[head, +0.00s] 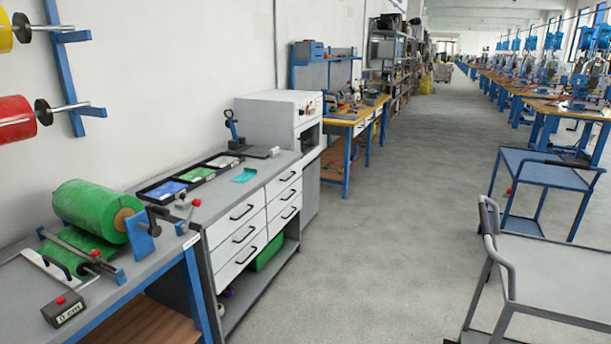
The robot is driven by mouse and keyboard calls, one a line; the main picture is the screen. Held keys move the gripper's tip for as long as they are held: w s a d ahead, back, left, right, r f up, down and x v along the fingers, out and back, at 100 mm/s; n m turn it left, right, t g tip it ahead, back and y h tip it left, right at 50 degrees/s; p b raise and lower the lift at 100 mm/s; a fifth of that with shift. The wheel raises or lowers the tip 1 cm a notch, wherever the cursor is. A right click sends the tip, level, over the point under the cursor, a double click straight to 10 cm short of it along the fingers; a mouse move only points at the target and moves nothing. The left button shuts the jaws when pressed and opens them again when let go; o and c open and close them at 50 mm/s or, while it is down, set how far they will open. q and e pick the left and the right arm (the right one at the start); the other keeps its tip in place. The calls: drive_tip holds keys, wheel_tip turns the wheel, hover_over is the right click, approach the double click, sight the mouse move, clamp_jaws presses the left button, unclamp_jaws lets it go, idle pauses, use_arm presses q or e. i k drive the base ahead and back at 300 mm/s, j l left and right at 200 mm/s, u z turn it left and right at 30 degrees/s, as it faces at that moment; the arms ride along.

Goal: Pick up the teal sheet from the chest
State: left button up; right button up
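A small teal sheet (245,175) lies flat on the grey top of the white drawer chest (232,200), near its front edge and toward its far end. Its edge looks slightly uneven. Trays stand beside it on the left. Neither of my grippers shows in the head view.
Trays with blue and green contents (165,190) line the chest top. A bench with a large green roll (90,208) stands at near left. A white cabinet (278,118) is beyond the chest. A grey cart (555,275) and a blue cart (545,170) stand right. The middle aisle floor is clear.

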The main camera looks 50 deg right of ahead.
sight(247, 173)
drive_tip(key=z, duration=1.55)
drive_tip(key=i+l+u, duration=0.1)
drive_tip(key=i, duration=1.35)
drive_tip(key=i+l+z, duration=0.1)
drive_tip(key=i+z, duration=0.15)
drive_tip(key=i, duration=0.3)
drive_tip(key=i+z, duration=0.2)
drive_tip(key=i, duration=0.4)
drive_tip(key=i+j+z, duration=0.1)
drive_tip(key=i+z, duration=0.15)
drive_tip(key=i, duration=0.3)
drive_tip(key=i+j+z, duration=0.2)
drive_tip(key=i, duration=0.35)
drive_tip(key=i+l, duration=0.15)
drive_tip(key=i, duration=0.75)
drive_tip(key=i+l+z, duration=0.15)
drive_tip(key=i, duration=0.7)
drive_tip(key=u, duration=2.4)
drive_tip(key=l, duration=0.1)
